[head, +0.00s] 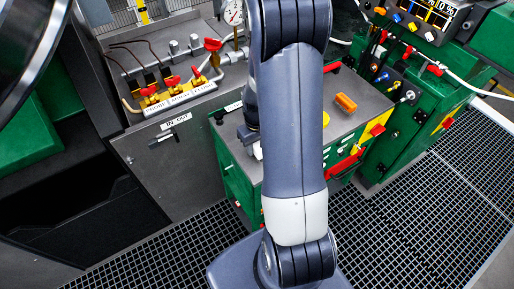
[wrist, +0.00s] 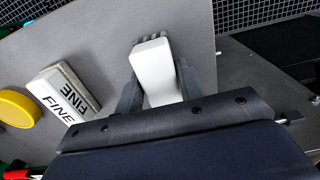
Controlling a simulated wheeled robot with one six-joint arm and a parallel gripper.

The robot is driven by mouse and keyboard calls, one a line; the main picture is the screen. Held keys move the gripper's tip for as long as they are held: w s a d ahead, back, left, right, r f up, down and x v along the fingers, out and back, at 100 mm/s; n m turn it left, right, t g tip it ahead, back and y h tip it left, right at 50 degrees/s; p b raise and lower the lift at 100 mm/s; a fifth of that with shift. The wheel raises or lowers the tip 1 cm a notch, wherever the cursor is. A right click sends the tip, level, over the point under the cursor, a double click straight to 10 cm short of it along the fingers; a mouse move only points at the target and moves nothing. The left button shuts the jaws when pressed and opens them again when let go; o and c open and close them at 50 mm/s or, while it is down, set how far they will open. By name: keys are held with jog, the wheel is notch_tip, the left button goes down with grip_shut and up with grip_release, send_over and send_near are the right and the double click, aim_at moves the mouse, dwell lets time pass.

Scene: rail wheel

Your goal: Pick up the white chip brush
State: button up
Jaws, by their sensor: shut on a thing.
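In the wrist view, my gripper (wrist: 158,88) has one dark finger on each side of a white, flat piece, which I take to be the white chip brush (wrist: 153,66). The fingers are closed against its sides. Short grey pieces show at its far end; I cannot tell whether they are part of it. Its near end is hidden by my wrist. The brush is over the grey worktop (wrist: 110,35); I cannot tell whether it touches it. In the head view my arm covers most of the gripper, and only a small bit of white shows beside the arm.
A pale block marked FINE (wrist: 65,92) and a yellow round thing (wrist: 18,108) lie left of the gripper in the wrist view. An orange object (head: 346,103) lies on the green cabinet's top, right of my arm. Red-handled valves (head: 172,84) stand at the back left.

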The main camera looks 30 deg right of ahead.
aim_at(257, 144)
jog(key=c, duration=0.4)
notch_tip(257, 144, up, 10)
jog(key=shift+r, duration=0.1)
dwell(0.5)
